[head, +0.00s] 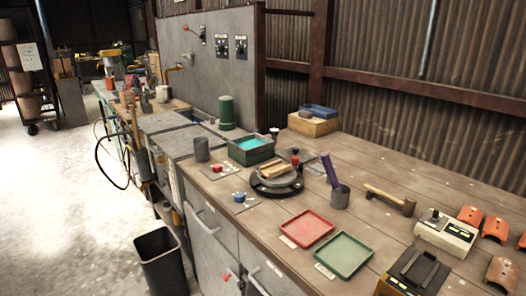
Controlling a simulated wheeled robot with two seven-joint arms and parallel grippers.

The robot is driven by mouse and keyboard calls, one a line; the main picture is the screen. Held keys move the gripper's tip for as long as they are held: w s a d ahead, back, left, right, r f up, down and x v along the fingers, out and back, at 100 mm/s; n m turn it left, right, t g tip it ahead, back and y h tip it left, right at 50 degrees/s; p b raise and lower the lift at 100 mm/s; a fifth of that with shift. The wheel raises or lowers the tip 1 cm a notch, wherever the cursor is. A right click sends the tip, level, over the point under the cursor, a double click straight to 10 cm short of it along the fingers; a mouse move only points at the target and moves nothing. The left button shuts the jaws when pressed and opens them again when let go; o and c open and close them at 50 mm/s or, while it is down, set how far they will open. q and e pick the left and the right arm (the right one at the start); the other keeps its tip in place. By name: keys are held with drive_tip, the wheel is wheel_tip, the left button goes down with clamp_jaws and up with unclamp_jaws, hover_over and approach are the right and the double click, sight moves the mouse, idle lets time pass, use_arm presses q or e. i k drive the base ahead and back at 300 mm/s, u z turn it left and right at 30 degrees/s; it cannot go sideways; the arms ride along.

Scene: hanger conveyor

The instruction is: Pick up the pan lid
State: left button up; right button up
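I cannot clearly make out a pan lid in the head view. The nearest round flat thing is a grey disc (262,180) on a black round base on the workbench, with a wooden piece (284,172) lying on it. A thin grey flat thing (312,155) lies partly hidden behind it, near a small red and black knob (295,157). I cannot tell whether either is a lid. Neither of my grippers is in view.
A black bin (162,262) stands on the floor at left. Open floor lies further left.

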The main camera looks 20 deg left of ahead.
sight(287, 153)
drive_tip(key=u, duration=0.2)
drive_tip(key=k, duration=1)
drive_tip(key=u, duration=1.75)
drive_tip(key=i, duration=2.1)
drive_tip(key=z, duration=1.3)
drive_tip(key=i, duration=0.55)
drive_tip(key=z, duration=0.45)
